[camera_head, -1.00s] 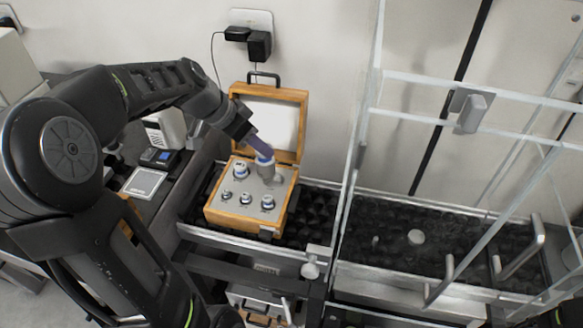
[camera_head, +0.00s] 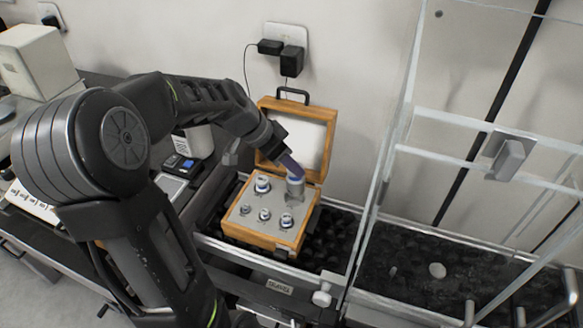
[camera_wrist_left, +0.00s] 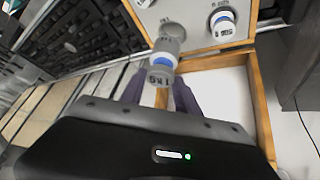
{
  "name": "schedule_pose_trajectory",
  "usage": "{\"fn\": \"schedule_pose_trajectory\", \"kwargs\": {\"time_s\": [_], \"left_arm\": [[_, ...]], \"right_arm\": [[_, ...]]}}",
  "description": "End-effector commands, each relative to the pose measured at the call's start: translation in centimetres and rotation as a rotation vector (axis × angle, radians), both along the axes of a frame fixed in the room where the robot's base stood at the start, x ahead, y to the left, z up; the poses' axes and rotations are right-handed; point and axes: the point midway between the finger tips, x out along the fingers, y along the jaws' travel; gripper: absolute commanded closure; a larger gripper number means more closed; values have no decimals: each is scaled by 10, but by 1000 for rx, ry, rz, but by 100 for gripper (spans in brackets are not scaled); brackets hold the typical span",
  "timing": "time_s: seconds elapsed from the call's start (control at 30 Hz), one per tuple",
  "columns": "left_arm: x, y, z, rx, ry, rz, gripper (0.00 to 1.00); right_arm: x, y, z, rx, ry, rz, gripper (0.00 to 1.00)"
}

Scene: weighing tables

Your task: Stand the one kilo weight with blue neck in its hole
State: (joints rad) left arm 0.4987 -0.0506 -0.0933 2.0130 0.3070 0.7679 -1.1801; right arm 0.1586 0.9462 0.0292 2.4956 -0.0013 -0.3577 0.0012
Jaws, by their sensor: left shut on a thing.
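The one kilo weight (camera_head: 295,189) is a grey metal cylinder with a blue neck, at the back right of the grey panel in the wooden weight box (camera_head: 262,240). My left gripper (camera_head: 291,168) is shut on it from above and behind. In the left wrist view the weight (camera_wrist_left: 165,46) shows between the two purple fingers (camera_wrist_left: 158,88), its "1KG" marked top towards the camera. Its base is at or close above the panel (camera_wrist_left: 185,12); I cannot tell whether it is inside its hole. My right gripper is out of view.
Several smaller weights stand in the panel, including a larger blue-necked one (camera_head: 262,185) to the left. The open lid (camera_head: 297,140) rises behind. A glass enclosure (camera_head: 400,130) stands close on the right. A small scale (camera_head: 180,163) is on the left.

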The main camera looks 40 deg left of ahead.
Motion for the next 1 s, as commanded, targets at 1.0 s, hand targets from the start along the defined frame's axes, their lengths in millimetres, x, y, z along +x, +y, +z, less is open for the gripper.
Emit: {"fn": "schedule_pose_trajectory", "kwargs": {"time_s": [1.0], "left_arm": [[1,1,-69,1,-4,2,100]], "right_arm": [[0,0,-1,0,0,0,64]]}}
